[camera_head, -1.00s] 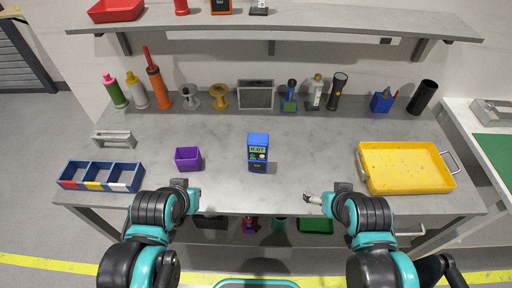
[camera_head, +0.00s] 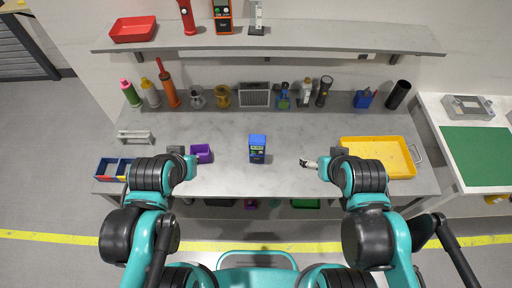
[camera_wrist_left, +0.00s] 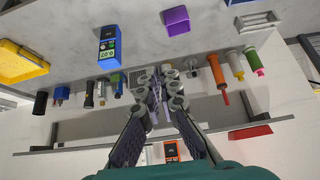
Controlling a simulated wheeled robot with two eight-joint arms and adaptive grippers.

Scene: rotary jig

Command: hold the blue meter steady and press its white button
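The blue meter (camera_head: 257,148) stands upright on the grey bench, near the middle. It also shows upside down in the left wrist view (camera_wrist_left: 109,42), with a lit display on its face. Its white button is too small to make out now. My left gripper (camera_wrist_left: 161,72) looks shut and empty, its fingertips together. In the head view it is left of the meter, beside the purple bin (camera_head: 201,153), and partly hidden by my arm. My right gripper (camera_head: 306,163) is to the right of the meter, apart from it, its narrow fingers together and empty.
A yellow tray (camera_head: 409,172) lies at the right, close to my right arm. A blue compartment box (camera_head: 105,168) is at the left. Bottles, spools and a speaker-like grey box (camera_head: 255,95) line the back under a shelf (camera_head: 290,40). The bench around the meter is clear.

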